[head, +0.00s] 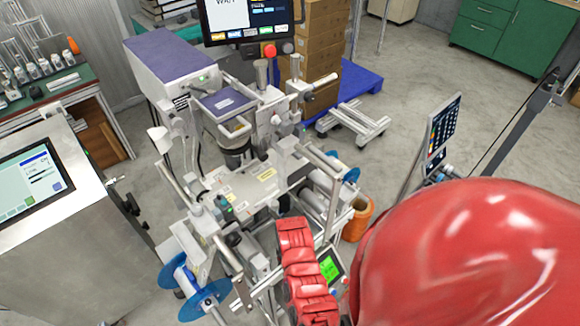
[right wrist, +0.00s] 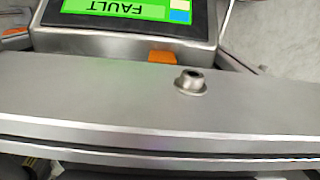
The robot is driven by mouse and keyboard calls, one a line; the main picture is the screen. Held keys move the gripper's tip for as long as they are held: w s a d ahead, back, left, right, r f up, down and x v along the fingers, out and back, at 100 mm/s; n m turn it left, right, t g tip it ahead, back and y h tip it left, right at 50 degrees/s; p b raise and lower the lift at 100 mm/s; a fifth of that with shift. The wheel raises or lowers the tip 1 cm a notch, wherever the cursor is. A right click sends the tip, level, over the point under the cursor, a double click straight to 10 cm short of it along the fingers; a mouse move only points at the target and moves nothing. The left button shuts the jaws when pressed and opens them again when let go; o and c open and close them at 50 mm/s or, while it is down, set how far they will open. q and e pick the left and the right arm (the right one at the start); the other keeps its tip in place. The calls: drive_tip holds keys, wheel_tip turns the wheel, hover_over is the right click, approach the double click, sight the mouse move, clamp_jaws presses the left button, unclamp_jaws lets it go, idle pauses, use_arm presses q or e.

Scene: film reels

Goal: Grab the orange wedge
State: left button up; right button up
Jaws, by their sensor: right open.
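The orange wedge (right wrist: 162,57) shows small in the right wrist view, against the lower edge of the display housing and on the grey metal bar. I cannot make it out in the head view. My right gripper (head: 293,236) is at the end of my red arm, beside the green-lit display (head: 330,266), and is open. Its fingers are not clear in either view, and the wedge is apart from it. My left gripper is not in view.
The display (right wrist: 125,15) reads FAULT, upside down in the wrist view. A round metal knob (right wrist: 190,81) stands on the bar right of the wedge. Blue reels (head: 206,299) and an orange roll (head: 357,218) are around the machine.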

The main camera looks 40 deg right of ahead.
drive_tip(key=shift+f, duration=0.45)
clamp_jaws()
drive_tip(key=shift+r, duration=0.1)
